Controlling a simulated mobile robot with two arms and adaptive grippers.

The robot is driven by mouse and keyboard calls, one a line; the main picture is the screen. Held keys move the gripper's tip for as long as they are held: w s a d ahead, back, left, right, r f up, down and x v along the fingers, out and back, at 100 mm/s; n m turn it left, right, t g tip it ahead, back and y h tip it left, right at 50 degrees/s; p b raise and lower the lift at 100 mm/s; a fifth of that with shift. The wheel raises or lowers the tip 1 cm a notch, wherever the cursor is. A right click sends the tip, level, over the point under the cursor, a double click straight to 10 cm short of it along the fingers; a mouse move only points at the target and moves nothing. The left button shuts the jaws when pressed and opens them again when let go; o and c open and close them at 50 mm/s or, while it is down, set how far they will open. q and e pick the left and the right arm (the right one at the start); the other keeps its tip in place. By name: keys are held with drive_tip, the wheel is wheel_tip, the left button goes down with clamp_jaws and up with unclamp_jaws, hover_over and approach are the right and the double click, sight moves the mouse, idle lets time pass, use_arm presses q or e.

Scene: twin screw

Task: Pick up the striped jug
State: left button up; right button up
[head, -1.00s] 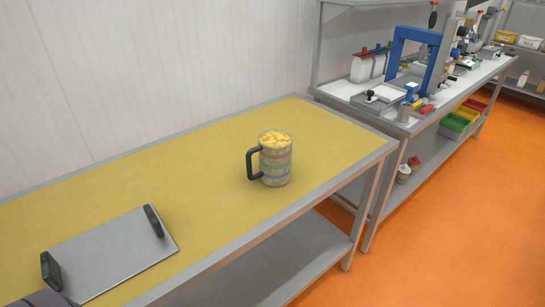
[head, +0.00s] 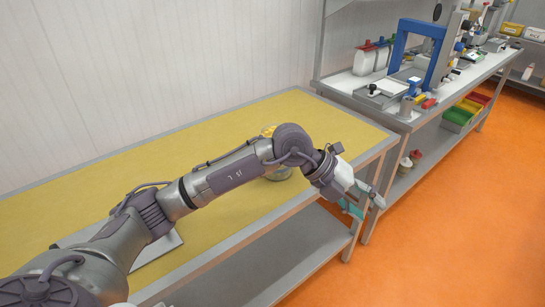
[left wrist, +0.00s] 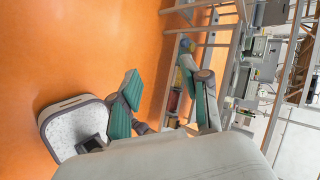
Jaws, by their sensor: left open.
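The striped jug (head: 280,174) stands on the yellow-topped table (head: 215,140). My left arm crosses in front of it in the head view. Only a bit of its yellow filling and its lower side show; its dark handle is hidden. My left gripper (head: 366,203) is to the right of the jug, out past the table's front edge, over the orange floor. In the left wrist view its two teal-padded fingers (left wrist: 163,78) are spread apart with nothing between them. The jug does not show in that view. My right gripper is not in view.
A grey tray (head: 158,250) lies on the table at the left, mostly behind my arm. A second bench (head: 402,112) with a blue frame (head: 437,62) and other equipment stands at the back right. The orange floor (head: 470,220) is clear at the right.

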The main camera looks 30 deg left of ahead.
use_arm(q)
drive_tip(key=w+a+r+n+y, duration=0.2)
drive_tip(key=a+y, duration=0.3)
drive_tip(key=a, duration=0.5)
drive_tip(key=w+a+r+n+y, duration=0.1)
drive_tip(key=a+n+y, duration=0.25)
drive_tip(key=a, duration=0.55)
drive_tip(key=w+a+r+n+y, duration=0.2)
drive_tip(key=a+y, duration=0.3)
drive_tip(key=a, duration=0.5)
drive_tip(key=shift+m, duration=0.25)
drive_tip(key=p+x, duration=0.1)
drive_tip(key=x, duration=0.5)
drive_tip(key=p+x, duration=0.2)
drive_tip(key=x, duration=0.5)
drive_tip(key=shift+s+d+f, duration=0.15)
drive_tip(key=shift+s+f, duration=0.05)
drive_tip(key=shift+f, duration=0.15)
drive_tip(key=shift+c, duration=0.4)
clamp_jaws()
drive_tip(key=shift+r, duration=0.1)
